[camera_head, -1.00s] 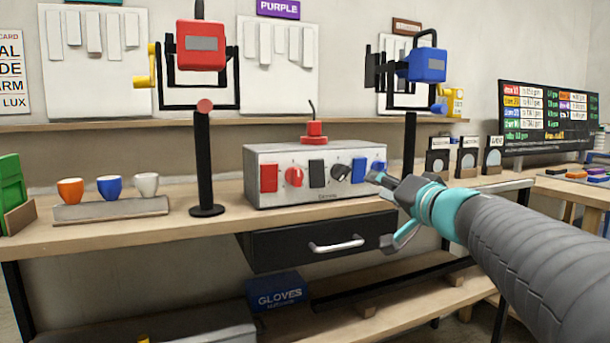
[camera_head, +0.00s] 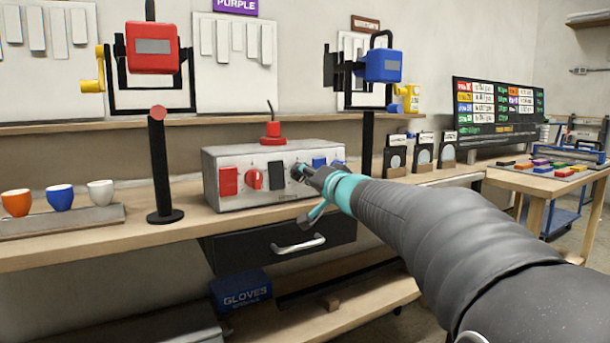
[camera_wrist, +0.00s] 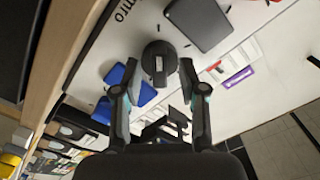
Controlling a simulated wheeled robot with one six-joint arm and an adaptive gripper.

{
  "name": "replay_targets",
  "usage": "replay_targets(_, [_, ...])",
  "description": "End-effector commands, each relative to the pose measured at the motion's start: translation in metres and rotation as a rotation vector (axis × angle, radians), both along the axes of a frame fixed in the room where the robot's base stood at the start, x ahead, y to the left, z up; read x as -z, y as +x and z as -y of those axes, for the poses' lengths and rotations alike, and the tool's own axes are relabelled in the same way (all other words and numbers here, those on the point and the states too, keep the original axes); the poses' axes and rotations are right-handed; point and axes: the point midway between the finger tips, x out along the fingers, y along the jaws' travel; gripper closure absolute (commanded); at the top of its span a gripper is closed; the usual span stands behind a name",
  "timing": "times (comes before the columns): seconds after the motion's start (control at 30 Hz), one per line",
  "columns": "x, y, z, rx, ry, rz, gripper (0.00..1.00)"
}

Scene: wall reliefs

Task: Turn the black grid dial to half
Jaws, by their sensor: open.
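The black grid dial (camera_head: 297,171) is on the front of the pale grey control box (camera_head: 219,155), right of the black switch (camera_head: 276,175). In the wrist view the dial (camera_wrist: 158,52) is round and dark, with a small light mark on its raised middle. My gripper (camera_head: 310,173) is in front of the box at the dial. In the wrist view my gripper (camera_wrist: 157,75) is open, with one fingertip on each side of the dial and nothing held. I cannot tell whether the fingers touch it. In the head view my gripper partly hides the dial.
A red switch (camera_head: 228,182) and red dial (camera_head: 254,179) are left of the black switch. Blue controls (camera_head: 319,163) lie just right of the dial, close to my gripper. A black post (camera_head: 160,170) stands left of the box. A drawer (camera_head: 240,247) hangs below.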

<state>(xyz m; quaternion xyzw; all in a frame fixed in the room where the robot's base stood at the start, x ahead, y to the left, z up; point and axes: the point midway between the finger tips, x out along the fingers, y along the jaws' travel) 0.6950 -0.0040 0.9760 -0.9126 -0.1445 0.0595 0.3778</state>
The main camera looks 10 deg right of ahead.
Motion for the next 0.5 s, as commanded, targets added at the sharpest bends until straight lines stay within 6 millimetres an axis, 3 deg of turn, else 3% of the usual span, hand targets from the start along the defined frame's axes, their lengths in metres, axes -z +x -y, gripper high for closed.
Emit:
replay_targets(0.17, [0.0003, 0.0001, 0.0, 0.0, 0.0, 0.0, 0.58])
replay_targets(0.33, [0.0003, 0.0, 0.0, 0.0, 0.0, 0.0, 0.96])
replay_targets(0.37, [0.0004, 0.0, -0.0001, 0.0, 0.0, 0.0, 1.0])
replay_targets(0.5, [0.0003, -0.0001, -0.0001, 0.0, 0.0, 0.0, 1.0])
